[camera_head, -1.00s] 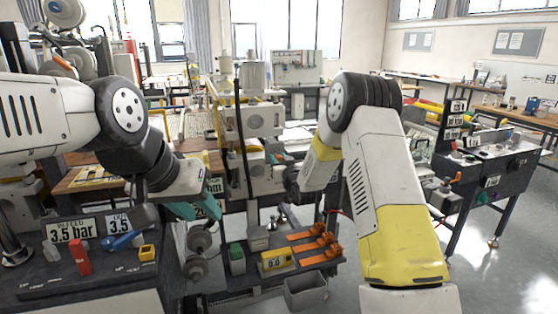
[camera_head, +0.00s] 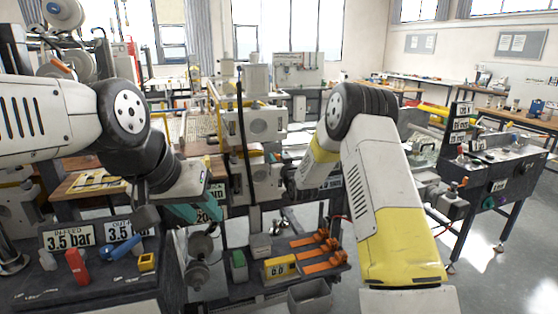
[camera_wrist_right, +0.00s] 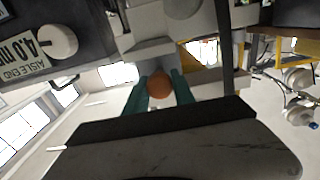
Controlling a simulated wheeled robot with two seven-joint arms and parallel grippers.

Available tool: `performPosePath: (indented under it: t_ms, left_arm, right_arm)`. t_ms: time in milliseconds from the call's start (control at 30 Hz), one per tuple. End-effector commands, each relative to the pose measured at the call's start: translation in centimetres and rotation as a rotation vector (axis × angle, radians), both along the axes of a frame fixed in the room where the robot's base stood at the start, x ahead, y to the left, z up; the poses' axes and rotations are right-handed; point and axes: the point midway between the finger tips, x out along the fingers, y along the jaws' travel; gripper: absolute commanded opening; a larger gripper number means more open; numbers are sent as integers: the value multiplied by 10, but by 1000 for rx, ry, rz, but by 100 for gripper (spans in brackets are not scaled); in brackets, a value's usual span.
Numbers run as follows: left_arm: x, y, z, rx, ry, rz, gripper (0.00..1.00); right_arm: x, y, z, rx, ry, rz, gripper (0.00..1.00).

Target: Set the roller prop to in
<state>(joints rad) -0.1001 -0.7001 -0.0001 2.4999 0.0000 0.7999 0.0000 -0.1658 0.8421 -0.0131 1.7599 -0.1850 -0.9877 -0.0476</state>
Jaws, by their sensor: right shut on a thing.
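In the right wrist view, an orange ball knob (camera_wrist_right: 158,87) sits between the teal fingers of my right gripper (camera_wrist_right: 158,80), which is shut on it. The knob is in front of a grey block (camera_wrist_right: 150,48) of the machine. Whether this knob belongs to the roller prop cannot be told. In the head view my right gripper is hidden behind my own right arm, close to the machine (camera_head: 262,125). My left gripper (camera_head: 195,208), with teal fingers, is above the left bench, beside grey rollers (camera_head: 200,247); its opening is unclear.
Orange clamps (camera_head: 318,250) and a yellow gauge block (camera_head: 280,267) are on a low shelf. A grey bin (camera_head: 310,296) is below. A control console (camera_head: 495,165) stands right.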

Motion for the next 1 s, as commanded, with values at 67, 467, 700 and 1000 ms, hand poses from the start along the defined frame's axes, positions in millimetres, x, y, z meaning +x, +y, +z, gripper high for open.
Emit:
performPosePath:
  t_ms: [67,467,700,1000]
  left_arm:
    - [0,0,0,0,0,0,36]
    - [0,0,0,0,0,0,36]
    - [0,0,0,0,0,0,36]
    - [0,0,0,0,0,0,36]
  right_arm:
    - [2,0,2,2,-5,-1,0]
    - [1,0,2,2,-5,-1,51]
    - [-3,-2,2,1,-3,-1,51]
    - [-48,-16,2,1,-2,-1,51]
